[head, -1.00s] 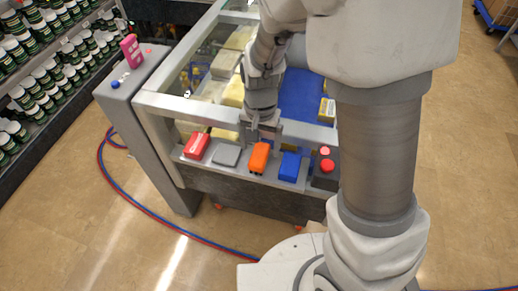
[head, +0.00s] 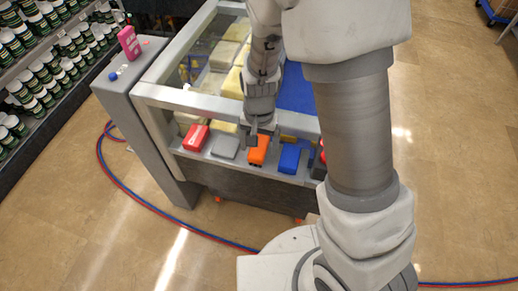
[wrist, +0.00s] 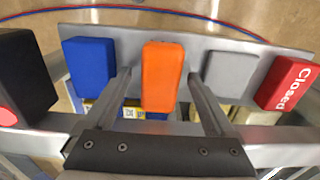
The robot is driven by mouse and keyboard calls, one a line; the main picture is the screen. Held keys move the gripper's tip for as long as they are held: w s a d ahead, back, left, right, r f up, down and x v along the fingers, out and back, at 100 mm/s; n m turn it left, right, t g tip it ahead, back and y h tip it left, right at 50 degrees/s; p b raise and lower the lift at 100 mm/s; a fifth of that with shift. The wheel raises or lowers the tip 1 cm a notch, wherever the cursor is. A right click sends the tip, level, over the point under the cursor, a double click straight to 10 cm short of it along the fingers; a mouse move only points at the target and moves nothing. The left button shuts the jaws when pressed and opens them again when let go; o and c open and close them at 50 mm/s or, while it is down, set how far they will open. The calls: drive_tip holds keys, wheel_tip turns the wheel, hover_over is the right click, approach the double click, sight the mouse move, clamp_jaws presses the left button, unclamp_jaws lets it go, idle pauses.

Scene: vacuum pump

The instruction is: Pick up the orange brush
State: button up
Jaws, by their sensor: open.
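The orange brush (head: 257,150) is a small block lying on the grey front ledge of the machine, between a grey block and a blue block. In the wrist view the orange brush (wrist: 161,76) lies between and just beyond my fingers. My gripper (head: 260,134) is above the ledge at the brush's back end, pointing down. In the wrist view my gripper (wrist: 157,82) is open, with one finger on each side of the brush. I cannot tell whether either finger touches it.
On the ledge, a grey block (head: 225,146) and a red "Closed" block (head: 196,137) lie left of the brush. A blue block (head: 289,157) lies to its right, and a black box with a red button (wrist: 15,90) stands beyond. The machine's frame bar (head: 200,107) runs behind the ledge.

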drive_tip(key=shift+f, duration=0.1)
clamp_jaws()
wheel_tip(320, 180, up, 10)
drive_tip(key=shift+r+p, duration=0.25)
drive_tip(key=shift+p, duration=0.35)
idle(0.5)
drive_tip(key=c, duration=0.7)
unclamp_jaws()
drive_tip(key=c, duration=0.6)
drive_tip(key=shift+s, duration=0.15)
